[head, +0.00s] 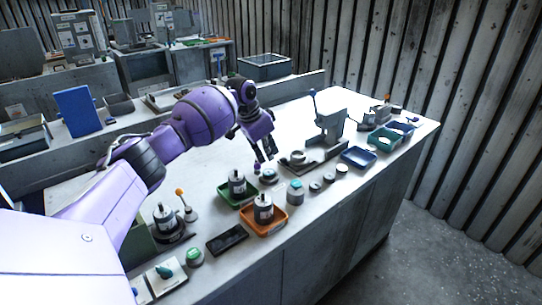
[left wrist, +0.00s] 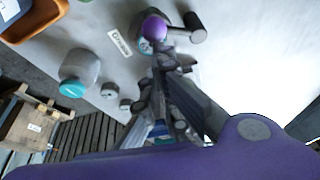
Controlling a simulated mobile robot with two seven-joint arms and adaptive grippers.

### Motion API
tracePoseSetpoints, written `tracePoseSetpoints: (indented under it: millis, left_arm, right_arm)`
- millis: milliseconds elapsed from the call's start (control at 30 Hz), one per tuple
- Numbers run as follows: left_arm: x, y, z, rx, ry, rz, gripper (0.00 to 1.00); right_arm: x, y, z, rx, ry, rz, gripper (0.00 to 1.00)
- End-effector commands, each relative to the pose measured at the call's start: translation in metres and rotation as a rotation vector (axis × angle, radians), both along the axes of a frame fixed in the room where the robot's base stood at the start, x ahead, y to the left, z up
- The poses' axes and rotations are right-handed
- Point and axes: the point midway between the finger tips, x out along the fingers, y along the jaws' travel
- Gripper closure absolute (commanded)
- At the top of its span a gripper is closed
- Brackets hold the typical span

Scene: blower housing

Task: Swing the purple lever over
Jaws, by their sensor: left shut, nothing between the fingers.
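The purple lever shows in the left wrist view as a purple ball knob (left wrist: 154,28) near the top, above a small round base (left wrist: 147,46). My left gripper (head: 264,164) is shut and empty, fingers pointing down. In the left wrist view its fingertips (left wrist: 166,60) are close to the knob; I cannot tell whether they touch. My right gripper is not in view.
A grey cylinder with a teal top (head: 295,192) stands close to the right. A green tray (head: 224,194) and an orange tray (head: 276,228) hold motor-like parts at the left and front. A grey press with a blue-knobbed handle (head: 331,124) stands behind right.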

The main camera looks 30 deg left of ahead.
Motion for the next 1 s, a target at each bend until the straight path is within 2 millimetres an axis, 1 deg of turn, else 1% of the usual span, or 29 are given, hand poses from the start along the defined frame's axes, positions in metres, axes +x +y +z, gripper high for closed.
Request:
tracePoseSetpoints:
  millis: [400, 500, 800, 1000]
  left_arm:
    - [-0.019, 0.009, -0.001, -0.001, 0.001, -0.393, 1.00]
    - [-0.023, 0.012, -0.001, -0.001, 0.001, -0.468, 1.00]
    - [-0.031, 0.021, 0.001, 0.003, -0.001, -0.461, 1.00]
    - [-0.033, 0.025, 0.001, 0.003, -0.001, -0.461, 1.00]
  right_arm:
    - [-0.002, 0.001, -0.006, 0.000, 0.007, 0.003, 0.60]
    - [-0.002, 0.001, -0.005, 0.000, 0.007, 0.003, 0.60]
    - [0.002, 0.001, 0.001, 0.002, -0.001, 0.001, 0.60]
    - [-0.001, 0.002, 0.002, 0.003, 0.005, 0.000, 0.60]
